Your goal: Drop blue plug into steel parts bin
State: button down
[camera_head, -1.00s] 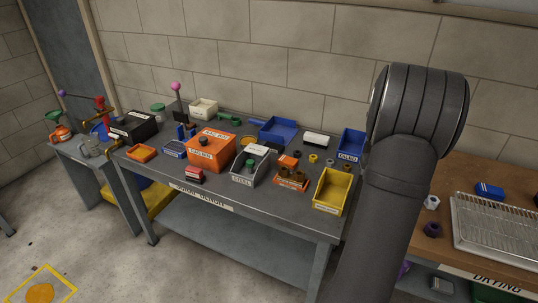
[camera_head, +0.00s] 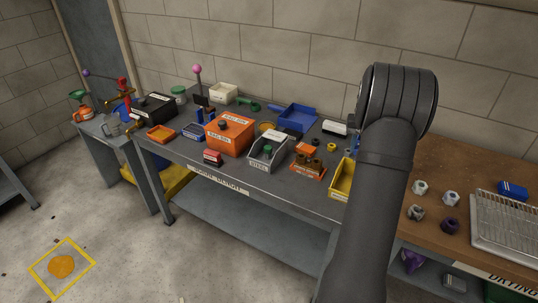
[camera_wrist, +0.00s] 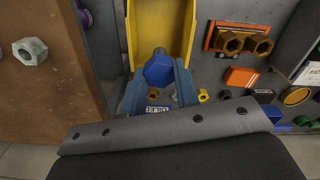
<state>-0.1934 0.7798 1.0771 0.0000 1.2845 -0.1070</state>
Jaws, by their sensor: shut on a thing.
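The blue plug (camera_wrist: 158,71), with a hexagonal face, is between the fingers of my gripper (camera_wrist: 157,76) in the wrist view. My gripper is shut on it, over the dark bench beside the yellow bin. In the head view my own arm hides the gripper and the plug. The steel parts bin (camera_head: 257,159), an open grey bin with a STEEL label, stands on the bench left of my arm. A green-topped piece shows inside it.
The yellow bin (camera_head: 342,181) is partly behind my arm. An orange tray (camera_head: 309,173) with brown nuts stands between it and the steel bin. A closed orange box (camera_head: 229,136) stands left of the steel bin. The brown table (camera_head: 425,191) at right holds nuts and a wire rack.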

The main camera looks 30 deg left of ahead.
jog(key=s+a+r, duration=0.1)
jog(key=a+r, duration=0.2)
jog(key=a, duration=2.9)
jog(key=shift+s+a+f, duration=0.1)
jog(key=shift+f, duration=2.45)
jog(key=c, duration=1)
grip_release()
jog(key=shift+r, duration=0.1)
notch_tip(320, 180, up, 12)
jog(key=shift+f, duration=0.1)
jog(key=shift+f, duration=0.1)
